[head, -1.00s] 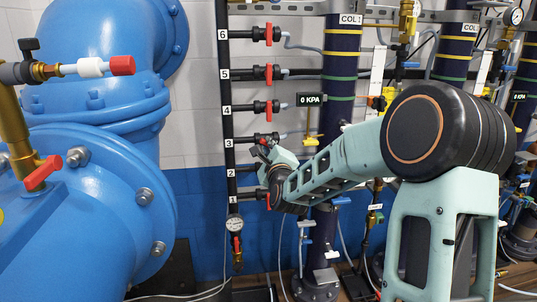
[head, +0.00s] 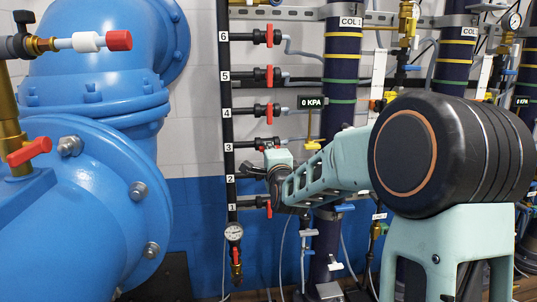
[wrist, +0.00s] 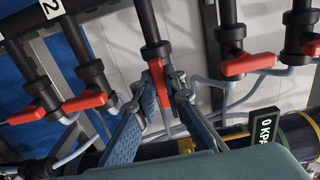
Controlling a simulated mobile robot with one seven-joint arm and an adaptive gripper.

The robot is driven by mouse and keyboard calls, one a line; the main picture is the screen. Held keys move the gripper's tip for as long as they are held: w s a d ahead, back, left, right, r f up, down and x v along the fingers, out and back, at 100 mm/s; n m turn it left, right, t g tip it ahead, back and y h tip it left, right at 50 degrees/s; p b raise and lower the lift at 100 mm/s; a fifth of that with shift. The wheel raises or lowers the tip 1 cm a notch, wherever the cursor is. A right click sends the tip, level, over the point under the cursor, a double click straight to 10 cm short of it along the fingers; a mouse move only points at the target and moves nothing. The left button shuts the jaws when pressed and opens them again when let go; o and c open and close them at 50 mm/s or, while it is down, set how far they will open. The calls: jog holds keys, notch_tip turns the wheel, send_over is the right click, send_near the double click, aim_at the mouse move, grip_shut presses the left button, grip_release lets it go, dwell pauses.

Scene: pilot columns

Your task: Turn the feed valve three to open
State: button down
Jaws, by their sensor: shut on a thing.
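Feed valve three is the third black valve from the left in the wrist view, with a red lever handle (wrist: 159,84). Its handle lies roughly in line with its pipe, while the neighbouring handles lie crosswise. My gripper (wrist: 160,88) has its two blue-padded fingers on either side of this handle and is shut on it. The pressure display (head: 311,102) reads 0 KPA.
Valve two's red handle (wrist: 86,101) and valve four's red handle (wrist: 249,63) sit close on both sides. A pressure gauge (head: 234,232) hangs below the manifold. Large blue pipework (head: 85,215) fills the left, and dark columns (head: 342,75) stand behind my arm.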

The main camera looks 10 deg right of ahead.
dwell(0.3)
jog(key=c, duration=2)
grip_release()
jog(key=s, duration=1.2)
